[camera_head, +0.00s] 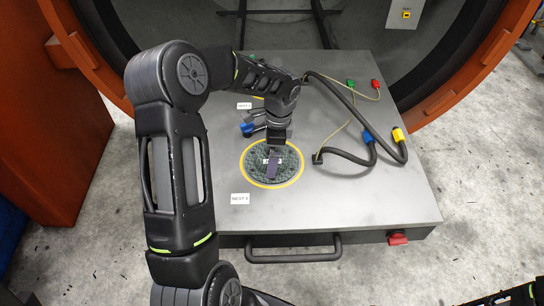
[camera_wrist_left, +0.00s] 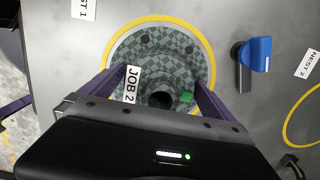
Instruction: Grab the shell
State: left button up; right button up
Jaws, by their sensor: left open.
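The shell (camera_head: 291,164) is a round, grey-green checkered piece with a raised middle and a dark central hole. It sits inside a yellow ring on the grey table, by the NEST 1 label. In the left wrist view the shell (camera_wrist_left: 165,47) carries a white JOB 2 tag and a small green patch. My left gripper (camera_head: 271,166) points down over the shell. In the left wrist view the left gripper (camera_wrist_left: 160,82) is open, with one finger on each side of the raised middle. I cannot tell whether the fingers touch it. My right gripper is not in view.
A blue-handled valve (camera_head: 248,128) stands beyond the shell, near the NEST 2 label (camera_head: 244,105). A black hose with a yellow collar (camera_head: 398,135) and a blue collar (camera_head: 368,136) lies to the right. The table's (camera_head: 380,200) front right is clear. A handle (camera_head: 293,257) runs along the front.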

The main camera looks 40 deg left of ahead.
pick_arm(q)
jog(key=c, duration=1.4)
